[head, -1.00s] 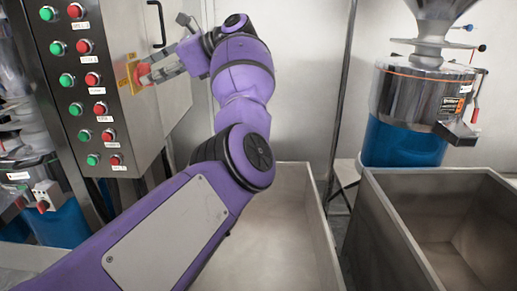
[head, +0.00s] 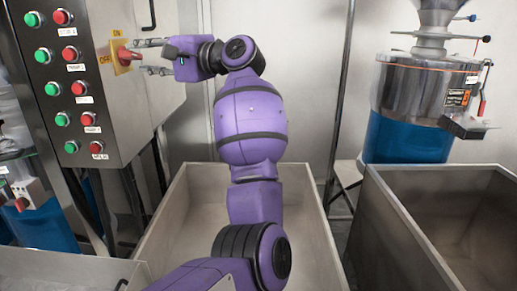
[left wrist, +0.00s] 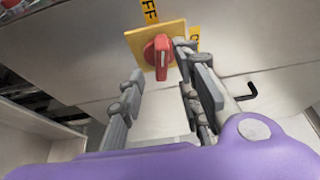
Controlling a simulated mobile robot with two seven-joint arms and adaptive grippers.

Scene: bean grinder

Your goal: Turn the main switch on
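The main switch is a red knob (head: 127,54) on a yellow plate (head: 113,50) on the grey cabinet's front. ON is written above the plate and OFF to its left in the head view. In the left wrist view the red knob (left wrist: 158,56) shows on its yellow plate (left wrist: 136,42), its raised handle roughly in line with the OFF label. My left gripper (head: 142,57) is open at the switch, one finger above and one below the knob in the head view. In the wrist view its fingers (left wrist: 158,68) are on either side of the knob, apart. Contact is unclear. My right gripper is out of view.
Green and red push buttons (head: 69,54) run down the cabinet left of the switch. A black handle (head: 152,14) is above right. Open bins stand below (head: 315,215) and at right (head: 385,215). A grinder with a blue base (head: 405,140) stands behind the right bin.

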